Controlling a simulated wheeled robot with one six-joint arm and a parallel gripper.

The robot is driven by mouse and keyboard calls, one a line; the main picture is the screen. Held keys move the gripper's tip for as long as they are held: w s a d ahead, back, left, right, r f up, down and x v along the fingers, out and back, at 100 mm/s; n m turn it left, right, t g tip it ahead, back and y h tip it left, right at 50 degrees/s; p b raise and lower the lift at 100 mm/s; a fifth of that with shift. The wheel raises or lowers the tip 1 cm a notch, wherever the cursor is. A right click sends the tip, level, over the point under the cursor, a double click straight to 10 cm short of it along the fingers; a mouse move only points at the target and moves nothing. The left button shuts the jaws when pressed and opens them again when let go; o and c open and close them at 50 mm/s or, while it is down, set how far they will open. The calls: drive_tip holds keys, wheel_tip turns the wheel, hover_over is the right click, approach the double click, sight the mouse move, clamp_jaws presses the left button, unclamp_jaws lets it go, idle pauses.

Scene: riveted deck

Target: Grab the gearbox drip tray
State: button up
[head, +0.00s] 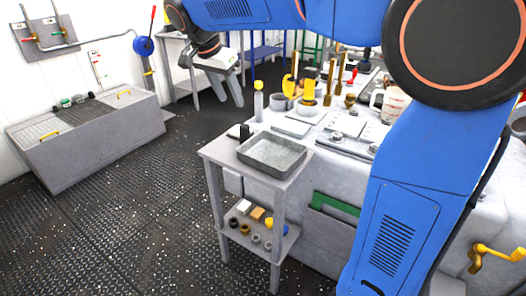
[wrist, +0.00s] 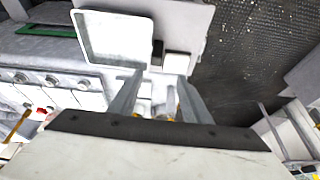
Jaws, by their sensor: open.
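The drip tray is a shallow, rectangular grey metal tray (head: 272,153) with raised walls. It lies flat and looks empty on top of a small grey stand (head: 213,152). The tray also shows in the upper left of the wrist view (wrist: 115,38). My gripper (head: 231,102) hangs in the air above and to the left of the tray, apart from it. Its two fingers are spread with nothing between them. In the wrist view the open fingertips (wrist: 160,75) point toward the stand top, with the tray beyond the left finger.
A small black item (head: 244,132) stands beside the tray on the stand. The stand's lower shelf holds several small parts (head: 257,214). A crowded workbench (head: 330,135) adjoins on the right. A low grey chest (head: 90,140) stands at the left wall, with open deck between.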

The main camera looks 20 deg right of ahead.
sight(244, 126)
drive_tip(key=x, duration=0.8)
drive_tip(key=shift+d+f, duration=0.15)
drive_tip(key=shift+f, duration=0.15)
drive_tip(key=shift+s+x, duration=0.2)
drive_tip(key=shift+x, duration=1.15)
drive_tip(key=shift+s+x, duration=0.2)
drive_tip(key=shift+x, duration=1.1)
drive_tip(key=shift+d, duration=0.1)
clamp_jaws()
